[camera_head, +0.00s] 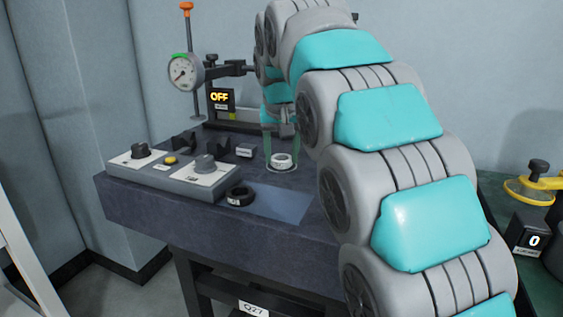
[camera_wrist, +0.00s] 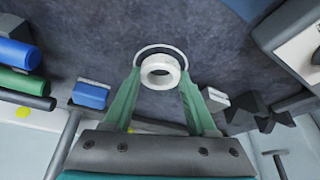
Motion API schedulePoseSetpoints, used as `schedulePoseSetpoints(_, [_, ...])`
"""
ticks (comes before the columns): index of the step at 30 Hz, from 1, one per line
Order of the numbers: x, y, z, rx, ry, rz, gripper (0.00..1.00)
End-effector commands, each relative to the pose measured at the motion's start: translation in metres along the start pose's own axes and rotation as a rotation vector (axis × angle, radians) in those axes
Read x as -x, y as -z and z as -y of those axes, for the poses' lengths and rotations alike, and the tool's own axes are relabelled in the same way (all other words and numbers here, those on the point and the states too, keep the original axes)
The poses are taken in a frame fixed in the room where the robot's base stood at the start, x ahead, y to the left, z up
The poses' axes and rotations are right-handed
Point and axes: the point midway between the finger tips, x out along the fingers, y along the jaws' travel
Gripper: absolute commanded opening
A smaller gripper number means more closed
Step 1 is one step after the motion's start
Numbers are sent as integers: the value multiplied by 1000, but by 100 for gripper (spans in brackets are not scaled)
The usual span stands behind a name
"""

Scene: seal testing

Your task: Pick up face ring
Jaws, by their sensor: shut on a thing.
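A white face ring (camera_head: 281,157) is at the back of the dark workbench, over a thin pale circle marked on the top. It also shows in the wrist view (camera_wrist: 146,72), with its hole facing the camera. My gripper (camera_head: 281,161) points down, its two green fingers on either side of the ring. In the wrist view my gripper (camera_wrist: 160,74) is shut on the ring, with the fingertips at its left and right sides. The marked circle shows partly behind the ring. I cannot tell whether the ring touches the bench or is slightly above it.
A black ring (camera_head: 240,196) lies beside a grey control box (camera_head: 196,180) with knobs. Blue and green cylinders (camera_wrist: 14,54) lie at the wrist view's left. My arm covers the bench's right side.

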Motion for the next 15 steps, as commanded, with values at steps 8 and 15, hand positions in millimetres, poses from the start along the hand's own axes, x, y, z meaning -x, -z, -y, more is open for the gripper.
schedulePoseSetpoints(8, [0, 0, 0, 0, 0, 0, 5])
schedulePoseSetpoints(15, [0, 0, 0, 0, 0, 0, 0])
